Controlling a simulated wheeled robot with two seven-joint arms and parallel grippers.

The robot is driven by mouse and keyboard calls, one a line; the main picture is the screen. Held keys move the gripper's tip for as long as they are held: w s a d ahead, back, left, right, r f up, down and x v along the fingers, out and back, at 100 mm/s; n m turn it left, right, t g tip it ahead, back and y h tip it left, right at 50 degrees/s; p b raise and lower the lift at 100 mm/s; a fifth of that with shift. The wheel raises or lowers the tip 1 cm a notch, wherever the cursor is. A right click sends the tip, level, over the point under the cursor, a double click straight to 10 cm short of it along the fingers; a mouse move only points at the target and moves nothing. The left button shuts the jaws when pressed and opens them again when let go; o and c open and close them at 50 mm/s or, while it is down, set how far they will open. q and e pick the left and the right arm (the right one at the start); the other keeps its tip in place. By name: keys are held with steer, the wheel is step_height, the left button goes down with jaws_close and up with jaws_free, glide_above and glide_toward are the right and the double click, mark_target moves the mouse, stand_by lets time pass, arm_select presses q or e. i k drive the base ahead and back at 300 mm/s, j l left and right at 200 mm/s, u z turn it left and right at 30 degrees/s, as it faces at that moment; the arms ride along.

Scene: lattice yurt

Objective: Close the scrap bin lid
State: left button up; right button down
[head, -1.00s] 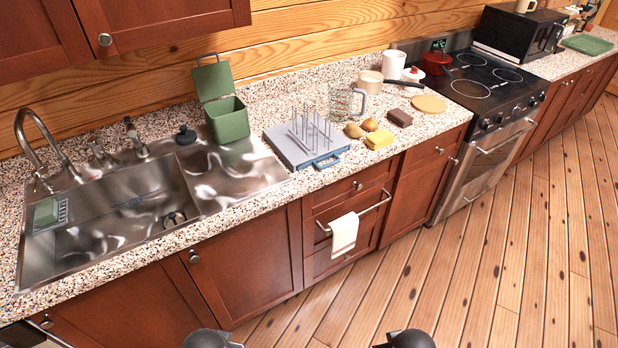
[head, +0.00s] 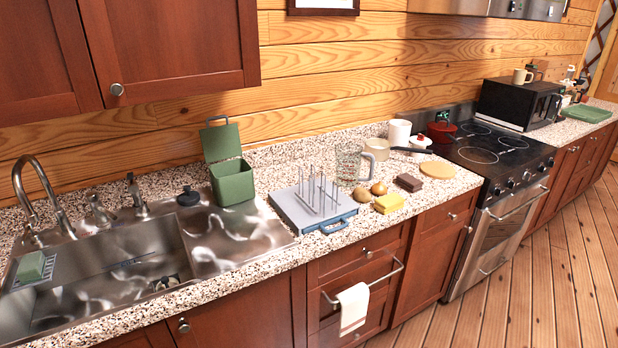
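The green scrap bin (head: 233,186) stands on the counter at the back right corner of the sink's drainboard. Its lid (head: 221,142) is open and stands up at the back, with a dark handle loop at its top edge. Neither of my grippers shows in the head view.
A steel sink (head: 110,275) with a tall tap (head: 38,192) lies left of the bin. A dark stopper (head: 188,196) sits just left of it.

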mark_target(223, 142)
steer(key=i+j+u, duration=0.1)
steer(key=j+u, duration=0.25)
steer(key=i+j+u, duration=0.15)
steer(key=u, duration=0.2)
steer(key=i+j+u, duration=0.2)
steer(key=j+u, duration=0.15)
